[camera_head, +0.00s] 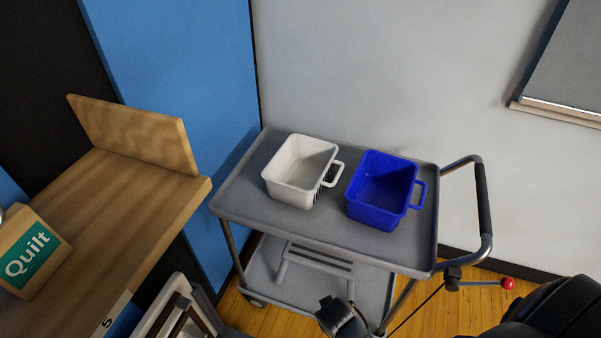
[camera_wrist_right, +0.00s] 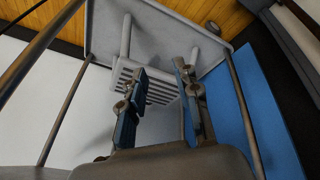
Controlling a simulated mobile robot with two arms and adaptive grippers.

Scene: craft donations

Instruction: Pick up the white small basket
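The white small basket (camera_head: 300,172) stands upright on the grey top of a cart (camera_head: 240,195), left of a blue basket (camera_head: 381,190). It looks empty, and its handle is on its right side. My right gripper (camera_wrist_right: 160,72) is open and empty in the right wrist view, with a clear gap between its fingers. It faces the cart's lower part, and neither basket shows there. In the head view a dark part, probably of my right arm, shows low in front of the cart. My left gripper is not in view.
A slatted grey piece (camera_head: 318,260) sits on the cart's lower shelf; it also shows in the right wrist view (camera_wrist_right: 160,85). The cart's push handle (camera_head: 484,200) juts out right. A wooden table (camera_head: 110,205) with a "Quilt" box (camera_head: 32,255) is at left. Walls stand behind.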

